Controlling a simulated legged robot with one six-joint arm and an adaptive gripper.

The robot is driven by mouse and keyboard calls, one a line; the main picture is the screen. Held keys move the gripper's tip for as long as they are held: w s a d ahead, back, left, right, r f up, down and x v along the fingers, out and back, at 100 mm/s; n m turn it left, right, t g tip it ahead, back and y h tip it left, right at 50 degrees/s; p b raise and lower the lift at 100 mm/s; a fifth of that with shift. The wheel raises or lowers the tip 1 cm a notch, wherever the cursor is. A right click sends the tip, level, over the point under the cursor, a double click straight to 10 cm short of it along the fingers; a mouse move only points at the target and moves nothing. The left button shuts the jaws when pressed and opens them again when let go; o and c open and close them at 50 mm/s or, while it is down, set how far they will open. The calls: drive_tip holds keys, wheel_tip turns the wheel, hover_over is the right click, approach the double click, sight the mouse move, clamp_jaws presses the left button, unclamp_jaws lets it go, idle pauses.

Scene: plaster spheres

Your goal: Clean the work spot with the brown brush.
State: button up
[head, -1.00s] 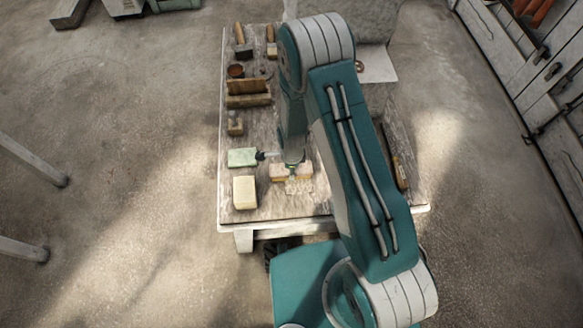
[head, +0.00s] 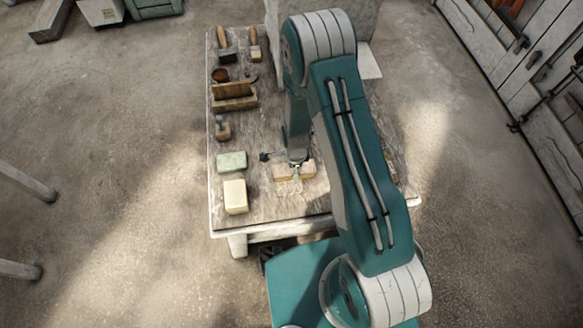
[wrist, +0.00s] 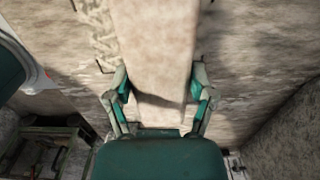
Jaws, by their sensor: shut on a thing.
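A tan block-like piece, seemingly the brown brush (head: 309,171), is low over the worktable (head: 255,212) near its front edge. My gripper (head: 296,164) is above it. In the wrist view, my gripper (wrist: 157,98) has one finger on each side of the broad tan piece (wrist: 155,45) and is shut on it. A pale, rough patch (head: 289,188), seemingly the work spot, lies on the tabletop just in front of the brush, partly covered by it. The patch also shows left of the brush in the wrist view (wrist: 97,32). Bristles and their contact are hidden.
A pale green block (head: 231,161) and a cream block (head: 235,197) lie left of the gripper. A wooden rack (head: 233,97), a brown bowl (head: 220,75) and wooden-handled tools (head: 223,40) line the table's left side. A large stone block (head: 375,20) stands at the back.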

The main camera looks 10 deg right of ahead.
sight(281, 169)
drive_tip(key=shift+a, duration=2.25)
drive_tip(key=shift+d, duration=0.1)
drive_tip(key=shift+d+r, duration=0.75)
drive_tip(key=shift+d, duration=0.3)
drive_tip(key=shift+f, duration=0.75)
drive_tip(key=shift+d, duration=1.1)
